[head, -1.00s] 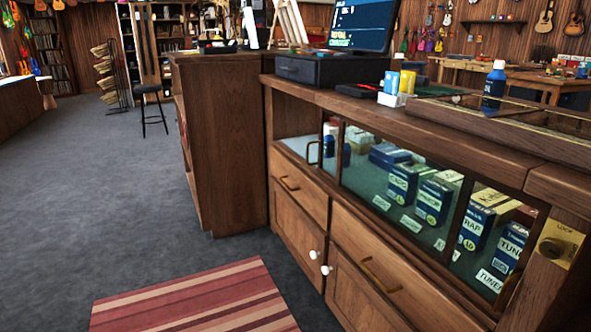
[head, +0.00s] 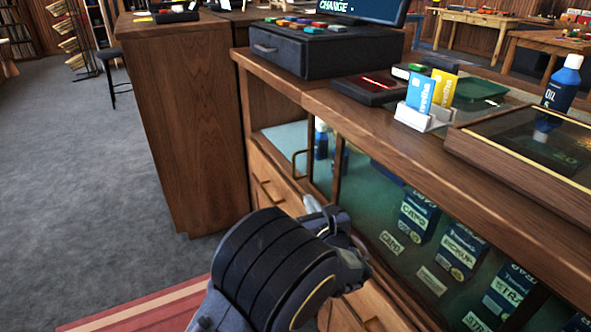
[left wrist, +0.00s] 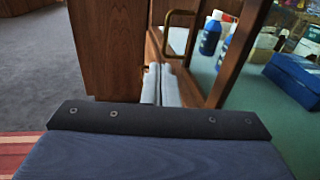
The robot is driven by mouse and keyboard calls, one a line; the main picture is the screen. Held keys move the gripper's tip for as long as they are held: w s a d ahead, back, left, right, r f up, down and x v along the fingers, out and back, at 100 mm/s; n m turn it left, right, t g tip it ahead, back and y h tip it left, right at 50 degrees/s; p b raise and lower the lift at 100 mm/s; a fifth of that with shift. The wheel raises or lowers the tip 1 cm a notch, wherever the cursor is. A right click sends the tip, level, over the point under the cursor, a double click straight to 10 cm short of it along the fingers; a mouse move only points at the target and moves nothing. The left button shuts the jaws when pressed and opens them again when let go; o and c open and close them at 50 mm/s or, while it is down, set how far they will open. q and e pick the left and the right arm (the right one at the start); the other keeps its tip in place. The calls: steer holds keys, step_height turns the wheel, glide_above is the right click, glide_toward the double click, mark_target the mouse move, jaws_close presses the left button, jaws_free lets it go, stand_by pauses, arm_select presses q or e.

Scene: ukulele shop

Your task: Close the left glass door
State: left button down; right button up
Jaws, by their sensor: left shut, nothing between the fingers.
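The left glass door (head: 325,160) is part of the display cabinet front and has a brass loop handle (head: 298,165) on its left edge. An uncovered gap lies to the left of that edge, so the door stands partly open and appears to overlap the pane on its right. The handle also shows in the left wrist view (left wrist: 179,33). My left gripper (head: 312,203) is shut and empty, just below the handle and in front of the cabinet. In the left wrist view its fingertips (left wrist: 160,82) are below the handle, apparently apart from it. My right gripper is not in view.
Wooden drawers (head: 270,190) lie below the glass. Blue bottles (left wrist: 210,35) and boxes (head: 415,215) stand inside the cabinet. A cash drawer (head: 320,50), card holder (head: 425,117) and oil bottle (head: 563,82) are on the counter. Grey floor (head: 90,180) is free at left.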

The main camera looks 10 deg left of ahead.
arm_select(q)
steer(key=b, duration=0.3)
glide_toward(294, 167)
steer(key=shift+m, duration=0.3)
steer(key=x, duration=0.5)
steer(key=shift+w+a+f, duration=0.1)
steer(key=shift+w, duration=0.05)
steer(key=shift+x, duration=0.75)
